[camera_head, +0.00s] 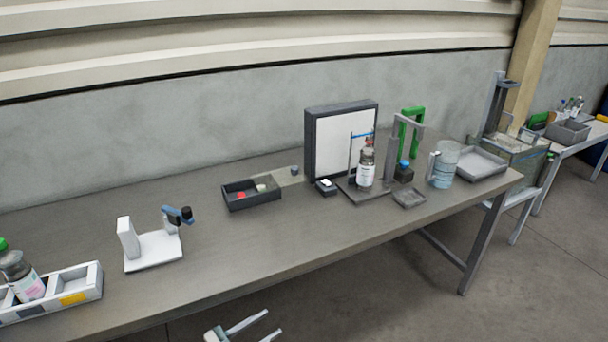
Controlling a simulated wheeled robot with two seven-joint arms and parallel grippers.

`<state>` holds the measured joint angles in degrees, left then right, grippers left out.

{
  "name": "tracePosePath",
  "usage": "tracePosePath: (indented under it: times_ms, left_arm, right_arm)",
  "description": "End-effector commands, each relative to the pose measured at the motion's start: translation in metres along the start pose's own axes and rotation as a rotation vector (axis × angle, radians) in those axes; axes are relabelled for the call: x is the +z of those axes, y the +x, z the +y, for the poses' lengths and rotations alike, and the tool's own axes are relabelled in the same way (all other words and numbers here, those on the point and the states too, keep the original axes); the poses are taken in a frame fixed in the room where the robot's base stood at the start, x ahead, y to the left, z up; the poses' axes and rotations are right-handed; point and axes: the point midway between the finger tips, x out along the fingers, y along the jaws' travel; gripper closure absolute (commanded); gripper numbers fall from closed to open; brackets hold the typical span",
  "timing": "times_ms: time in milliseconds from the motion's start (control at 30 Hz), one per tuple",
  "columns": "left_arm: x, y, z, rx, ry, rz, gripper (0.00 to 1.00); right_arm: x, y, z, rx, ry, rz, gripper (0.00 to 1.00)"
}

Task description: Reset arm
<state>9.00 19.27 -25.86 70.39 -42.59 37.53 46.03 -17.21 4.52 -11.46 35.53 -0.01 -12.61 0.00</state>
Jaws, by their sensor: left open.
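My left gripper (262,328) shows at the bottom edge of the head view, in front of the long grey table (250,238). Its two pale fingers are spread apart with nothing between them. It is clear of the table and of everything on it. Only the fingers and a small part of the gripper body show; the rest of the arm is below the picture. My right gripper is not in view.
A white tray (78,284) with a bottle and a white stand (152,252) are on the table's left. A black tray (251,202) is mid-table. A bottle on a stand (366,166) and a beaker (443,168) stand right. Floor in front is free.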

Motion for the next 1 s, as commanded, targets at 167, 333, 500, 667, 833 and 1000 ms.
tracePosePath:
  times_ms: [167,333,500,667,833,1000]
  left_arm:
    - [0.096,-0.044,0.010,-0.197,-0.097,-0.189,0.58]
    - [0.174,-0.096,0.036,-0.325,-0.172,-0.378,0.58]
    - [0.240,-0.153,0.076,-0.409,-0.246,-0.571,0.58]
    - [0.291,-0.210,0.126,-0.456,-0.314,-0.752,0.58]
    - [0.331,-0.272,0.188,-0.477,-0.390,-0.941,0.58]
    - [0.358,-0.334,0.258,-0.473,-0.471,-1.124,0.58]
  right_arm:
    - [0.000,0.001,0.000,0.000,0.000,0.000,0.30]
    - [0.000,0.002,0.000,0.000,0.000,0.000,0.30]
    - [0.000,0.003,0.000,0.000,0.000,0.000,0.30]
    - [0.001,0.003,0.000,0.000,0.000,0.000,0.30]
    - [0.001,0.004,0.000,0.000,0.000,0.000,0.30]
    - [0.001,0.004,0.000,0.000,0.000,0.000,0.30]
